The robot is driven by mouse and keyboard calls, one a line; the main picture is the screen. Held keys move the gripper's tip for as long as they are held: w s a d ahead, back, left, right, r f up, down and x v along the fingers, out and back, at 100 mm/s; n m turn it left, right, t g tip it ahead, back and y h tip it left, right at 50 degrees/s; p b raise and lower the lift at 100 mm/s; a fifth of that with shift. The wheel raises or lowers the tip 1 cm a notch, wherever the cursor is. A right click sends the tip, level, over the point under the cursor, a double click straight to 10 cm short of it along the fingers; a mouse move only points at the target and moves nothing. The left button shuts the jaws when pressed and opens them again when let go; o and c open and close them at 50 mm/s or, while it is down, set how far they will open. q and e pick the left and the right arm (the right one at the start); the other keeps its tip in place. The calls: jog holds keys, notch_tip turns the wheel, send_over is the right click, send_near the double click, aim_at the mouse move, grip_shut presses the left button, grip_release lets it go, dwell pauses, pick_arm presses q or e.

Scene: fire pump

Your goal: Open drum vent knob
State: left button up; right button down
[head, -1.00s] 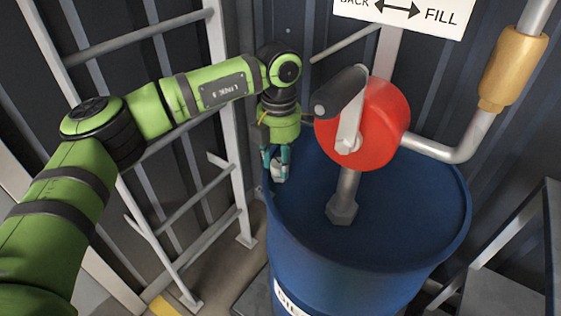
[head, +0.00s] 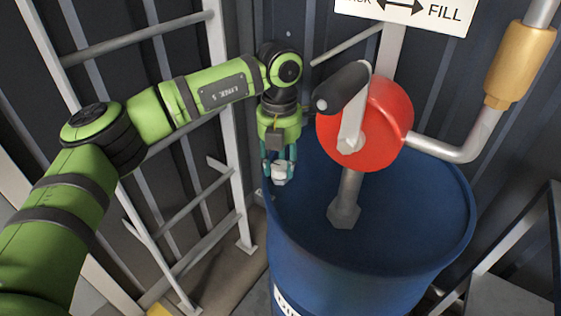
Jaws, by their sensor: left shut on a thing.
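The blue drum (head: 410,215) stands in the middle right. The vent knob (head: 282,175), small and pale grey-white, sits at the left side of the drum's top, near the rim. My left gripper (head: 279,170) points down over it and is shut on it, with a teal finger on either side. The fingers hide part of the knob. My right gripper is not in view.
A red pump (head: 366,122) with a black-handled crank (head: 342,88) rises from the drum, close right of my left gripper. A grey pipe (head: 450,151) runs right. A grey ladder (head: 230,150) stands left. A FILL sign (head: 405,12) hangs above.

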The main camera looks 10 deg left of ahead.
aim_at(278, 167)
pick_arm(q)
jog(key=shift+s+a+f, duration=0.1)
jog(key=shift+s+f, duration=0.1)
jog(key=shift+f, duration=0.05)
jog(key=o, duration=1.1)
jog(key=shift+o, duration=0.2)
jog(key=shift+r, duration=0.4)
notch_tip(278, 167, up, 12)
jog(key=shift+f, duration=0.2)
jog(key=shift+f, duration=0.1)
